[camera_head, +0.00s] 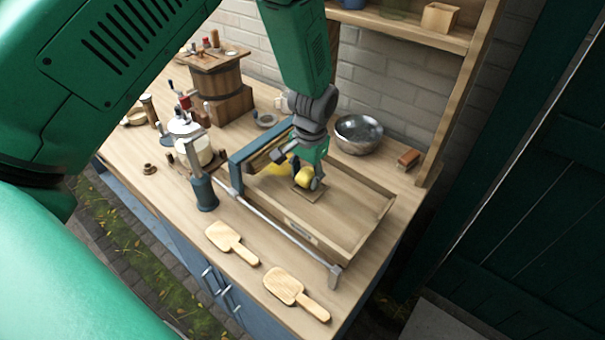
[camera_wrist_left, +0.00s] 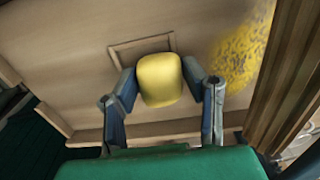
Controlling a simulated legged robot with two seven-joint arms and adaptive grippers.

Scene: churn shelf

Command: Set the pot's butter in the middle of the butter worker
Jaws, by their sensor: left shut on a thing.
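The butter worker (camera_head: 351,221) is a long shallow wooden tray with a rail along its front and a roller at its left end. My left gripper (camera_head: 307,180) reaches down into it from above. It is shut on a yellow lump of butter (camera_head: 303,177). The butter also shows between the two fingers in the left wrist view (camera_wrist_left: 160,80). It is over a square outline (camera_wrist_left: 140,52) on the tray floor. I cannot tell whether it touches the floor. More yellow butter (camera_wrist_left: 237,52) lies spread on the tray floor beside it. My right gripper is not in view.
Two wooden paddles (camera_head: 231,243) lie in front of the tray. A steel bowl (camera_head: 358,133) and a small brown block (camera_head: 408,158) stand behind it. A wooden churn (camera_head: 218,83) and a white pot (camera_head: 197,153) stand left.

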